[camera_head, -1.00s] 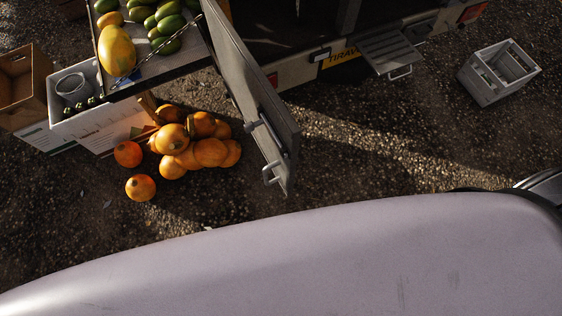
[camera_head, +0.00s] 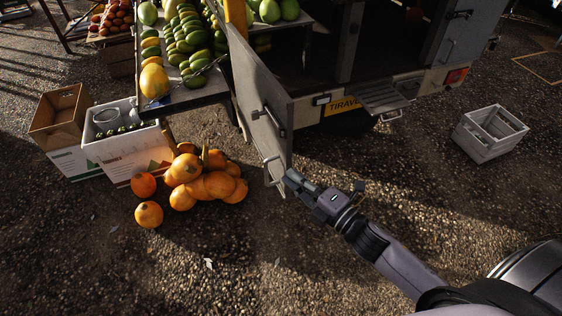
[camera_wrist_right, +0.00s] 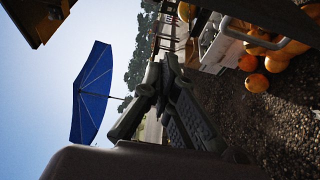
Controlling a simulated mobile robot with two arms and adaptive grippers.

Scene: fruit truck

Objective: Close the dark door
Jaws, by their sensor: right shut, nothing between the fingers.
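The truck's dark grey rear door (camera_head: 255,100) stands swung open to the left of the cargo opening, with a latch and a pale bar handle (camera_head: 268,172) near its lower free edge. My right gripper (camera_head: 290,178) is shut and empty, close to that lower edge and just right of the handle. Whether it touches the door cannot be told. In the right wrist view, my right gripper's fingers (camera_wrist_right: 165,78) are closed together, with a dark panel and a pale handle bar (camera_wrist_right: 245,36) at upper right. My left gripper is not in view.
Orange pumpkins (camera_head: 205,183) lie on the gravel left of the door, beside a white crate (camera_head: 125,150). A fruit table (camera_head: 190,97) stands behind them. A fold-down step (camera_head: 383,97) hangs at the truck's rear. A grey crate (camera_head: 488,135) is at right.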

